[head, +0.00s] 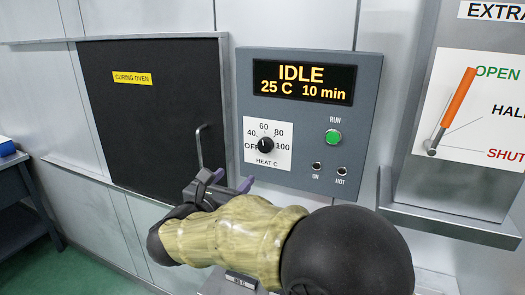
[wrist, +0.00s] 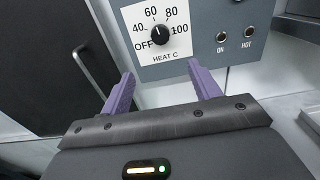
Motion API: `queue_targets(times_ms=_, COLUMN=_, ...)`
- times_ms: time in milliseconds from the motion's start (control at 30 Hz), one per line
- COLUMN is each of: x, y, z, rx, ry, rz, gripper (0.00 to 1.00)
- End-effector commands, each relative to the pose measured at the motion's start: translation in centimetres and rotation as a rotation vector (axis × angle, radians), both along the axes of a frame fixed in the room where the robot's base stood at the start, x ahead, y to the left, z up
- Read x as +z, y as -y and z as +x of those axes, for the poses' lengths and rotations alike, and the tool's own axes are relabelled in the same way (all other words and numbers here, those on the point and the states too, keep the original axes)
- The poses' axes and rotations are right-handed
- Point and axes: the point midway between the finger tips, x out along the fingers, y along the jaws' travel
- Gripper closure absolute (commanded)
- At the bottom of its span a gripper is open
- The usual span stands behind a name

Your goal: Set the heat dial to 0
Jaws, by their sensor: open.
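The heat dial (head: 265,145) is a small round black knob on a white plate marked OFF, 40, 60, 80, 100 and HEAT C. No 0 is printed. It also shows in the wrist view (wrist: 159,34), where its light pointer mark seems to face up towards 60, though it is small. My gripper (head: 232,180) has purple fingers, spread apart with nothing between them. In the head view it is below and left of the dial. In the wrist view the fingertips (wrist: 162,68) lie below the dial, apart from it, with the dial roughly between their lines.
The grey panel (head: 368,85) has a display (head: 304,80) reading IDLE, 25 C, 10 min, a green RUN button (head: 333,137), and ON and HOT lamps. The black oven door (head: 140,120) with its bar handle (head: 200,148) is left. An orange lever (head: 457,98) stands right.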

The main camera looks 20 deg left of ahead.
Motion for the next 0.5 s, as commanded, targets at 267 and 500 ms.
queue_targets(times_ms=267, x=0.3, y=0.4, z=3.3, rx=-0.005, ry=0.0, rz=-0.002, gripper=0.38)
queue_targets(times_ms=500, x=0.3, y=0.8, z=7.7, rx=-0.007, ry=0.0, rz=-0.004, gripper=0.38)
